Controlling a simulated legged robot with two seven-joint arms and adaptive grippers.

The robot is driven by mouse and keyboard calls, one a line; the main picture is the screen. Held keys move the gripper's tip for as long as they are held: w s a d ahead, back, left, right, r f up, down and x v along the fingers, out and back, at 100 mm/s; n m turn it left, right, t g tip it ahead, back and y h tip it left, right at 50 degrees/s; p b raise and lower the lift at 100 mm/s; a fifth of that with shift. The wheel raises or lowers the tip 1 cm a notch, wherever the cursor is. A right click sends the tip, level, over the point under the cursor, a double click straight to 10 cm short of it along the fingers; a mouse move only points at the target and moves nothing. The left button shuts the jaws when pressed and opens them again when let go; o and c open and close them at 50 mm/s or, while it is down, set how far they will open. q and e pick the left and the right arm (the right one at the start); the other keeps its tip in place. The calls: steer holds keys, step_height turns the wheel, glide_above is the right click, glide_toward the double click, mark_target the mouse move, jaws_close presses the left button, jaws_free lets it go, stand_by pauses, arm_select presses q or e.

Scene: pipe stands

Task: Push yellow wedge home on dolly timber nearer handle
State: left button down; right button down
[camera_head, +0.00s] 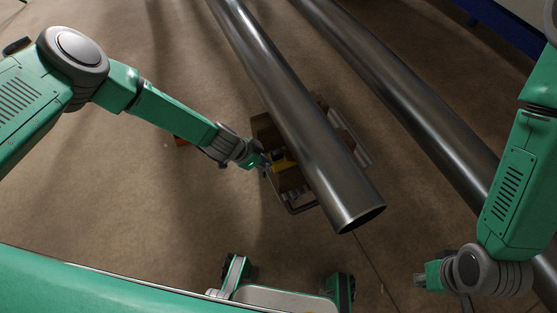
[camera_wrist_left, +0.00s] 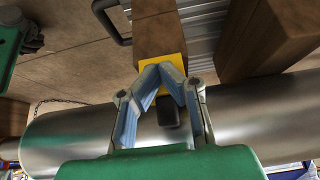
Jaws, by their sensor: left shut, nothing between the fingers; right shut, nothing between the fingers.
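The yellow wedge (camera_head: 283,163) lies at the dolly timber nearer the handle (camera_head: 290,181), beside the pipe. In the left wrist view the yellow wedge (camera_wrist_left: 176,69) sits between the end of that timber (camera_wrist_left: 155,35) and the steel pipe (camera_wrist_left: 65,128). My left gripper (camera_head: 268,169) is shut and empty. Its fingertips (camera_wrist_left: 163,78) are at the wedge and cover part of it; I cannot tell whether they touch. My right gripper (camera_head: 420,280) is shut and empty, low at the right, away from the dolly. The wedge's contact with the pipe is partly hidden.
The pipe (camera_head: 290,105) lies over the dolly and hides much of it. The handle (camera_head: 300,209) sticks out at the near end. Another timber (camera_wrist_left: 265,38) lies further along. A second pipe (camera_head: 405,85) runs at the right. The brown floor at the left is mostly clear.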

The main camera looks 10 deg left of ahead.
arm_select(q)
steer(key=shift+w+d+b, duration=0.3)
steer(key=shift+w+d, duration=0.05)
steer(key=shift+d, duration=0.2)
steer(key=shift+a, duration=0.1)
steer(key=shift+s+a+p, duration=0.35)
steer(key=shift+s+a, duration=0.35)
steer(key=shift+a, duration=0.25)
step_height(320, 180, up, 8)
steer(key=p, duration=0.6)
